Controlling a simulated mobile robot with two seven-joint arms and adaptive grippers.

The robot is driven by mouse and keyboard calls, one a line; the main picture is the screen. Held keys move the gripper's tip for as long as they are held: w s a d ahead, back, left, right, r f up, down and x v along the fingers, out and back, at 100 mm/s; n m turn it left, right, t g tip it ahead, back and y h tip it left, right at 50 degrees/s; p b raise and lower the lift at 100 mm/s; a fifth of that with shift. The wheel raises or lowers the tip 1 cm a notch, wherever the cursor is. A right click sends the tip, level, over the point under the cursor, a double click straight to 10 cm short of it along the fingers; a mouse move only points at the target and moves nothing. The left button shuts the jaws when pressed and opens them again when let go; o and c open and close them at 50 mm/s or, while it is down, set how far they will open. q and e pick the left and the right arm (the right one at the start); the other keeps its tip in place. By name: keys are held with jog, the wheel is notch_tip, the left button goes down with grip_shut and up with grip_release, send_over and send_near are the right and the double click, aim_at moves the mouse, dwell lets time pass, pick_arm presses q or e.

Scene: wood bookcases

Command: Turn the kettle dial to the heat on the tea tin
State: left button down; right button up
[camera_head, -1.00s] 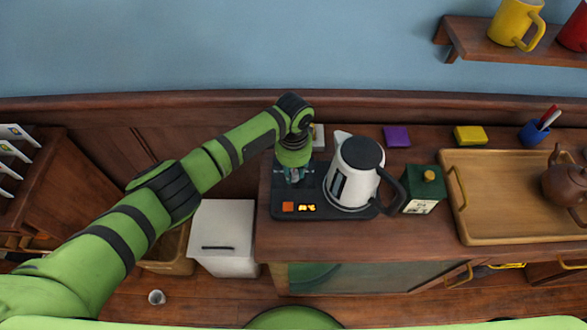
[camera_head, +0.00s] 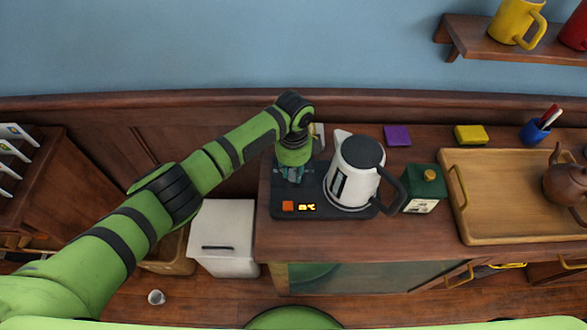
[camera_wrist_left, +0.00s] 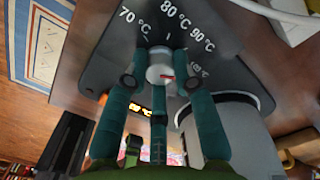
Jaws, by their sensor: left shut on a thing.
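The white kettle (camera_head: 355,173) with a black lid and handle stands on its black base (camera_head: 300,211). The base has an orange button and a small lit display whose digits I cannot read surely. My left gripper (camera_head: 291,173) points down over the base, left of the kettle. In the left wrist view its teal fingers close around the grey dial (camera_wrist_left: 160,67), which has a red mark. The scale behind it reads 70, 80 and 90 °C, with another mark at right. The green tea tin (camera_head: 423,189) stands right of the kettle; its label is too small to read. My right gripper is out of view.
A wooden tray (camera_head: 472,229) with a brown teapot (camera_head: 567,184) is at right. A purple block (camera_head: 397,135), a yellow block (camera_head: 470,135) and a blue pen cup (camera_head: 534,131) stand at the back. A white bin (camera_head: 222,235) is below left.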

aim_at(293, 172)
pick_arm(q)
jog(key=shift+m, duration=0.6)
jog(key=c, duration=1)
grip_release()
jog(key=shift+r, duration=0.1)
notch_tip(293, 172, up, 12)
jog(key=shift+f, duration=0.2)
